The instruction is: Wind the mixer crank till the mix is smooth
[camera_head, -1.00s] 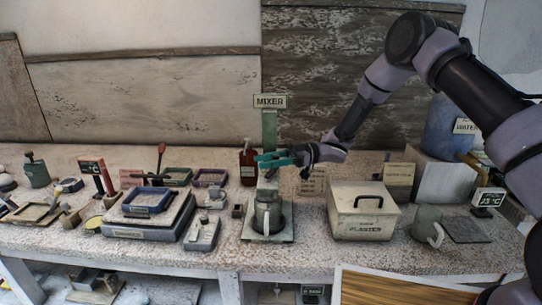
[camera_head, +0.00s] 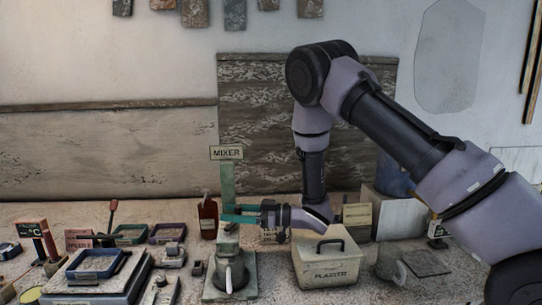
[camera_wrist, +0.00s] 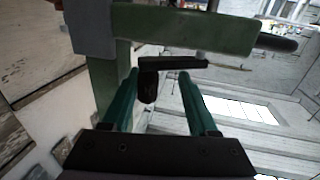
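The mixer is a green post (camera_head: 228,182) with a "MIXER" sign (camera_head: 226,153) above it, and it also shows as a green frame in the wrist view (camera_wrist: 185,27). The crank (camera_wrist: 172,63) is a dark arm with a black knob hanging down. My gripper (camera_wrist: 160,80) has two teal fingers apart, with the knob between them, nearer the left finger; a gap shows on the right. In the head view my gripper (camera_head: 240,213) is at the post, above the jug.
A plaster box (camera_head: 322,262) with a black handle stands right of the mixer, and a grey mug (camera_head: 390,263) beyond it. A brown bottle (camera_head: 208,218) stands just left of the post. Trays and a scale (camera_head: 95,285) crowd the left bench.

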